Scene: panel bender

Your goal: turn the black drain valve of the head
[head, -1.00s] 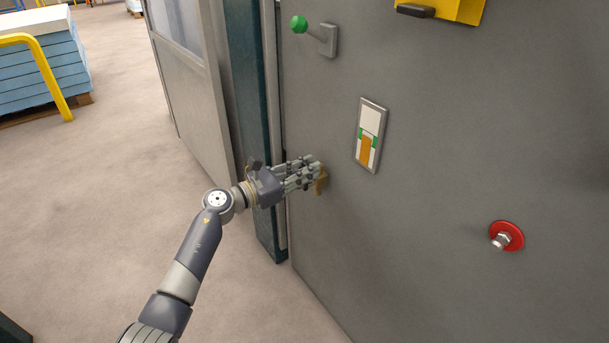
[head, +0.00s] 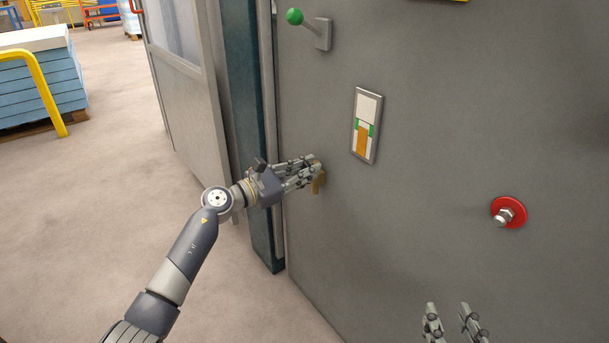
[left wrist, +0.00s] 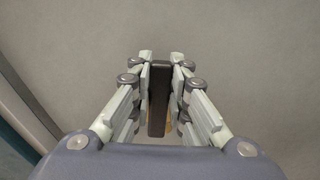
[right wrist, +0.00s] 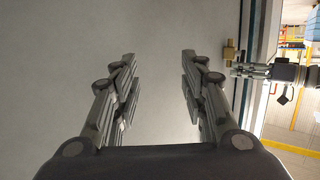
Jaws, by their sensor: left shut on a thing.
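The drain valve has a black handle (left wrist: 158,105), which stands between the two fingers of my left gripper (left wrist: 160,68) in the left wrist view. Its brass body (head: 319,184) sticks out low on the grey panel in the head view. My left gripper (head: 314,167) is shut on the handle, and its fingers hide most of the valve there. The brass part also shows in the right wrist view (right wrist: 230,52). My right gripper (head: 448,308) is at the lower right of the head view; in the right wrist view (right wrist: 158,58) it is open and empty, facing the panel.
On the grey panel (head: 420,200) are a level gauge (head: 366,126), a lever with a green knob (head: 294,16) and a red disc with a metal fitting (head: 508,212). A teal post (head: 245,110) stands left of the panel. The floor (head: 90,220) further left is open.

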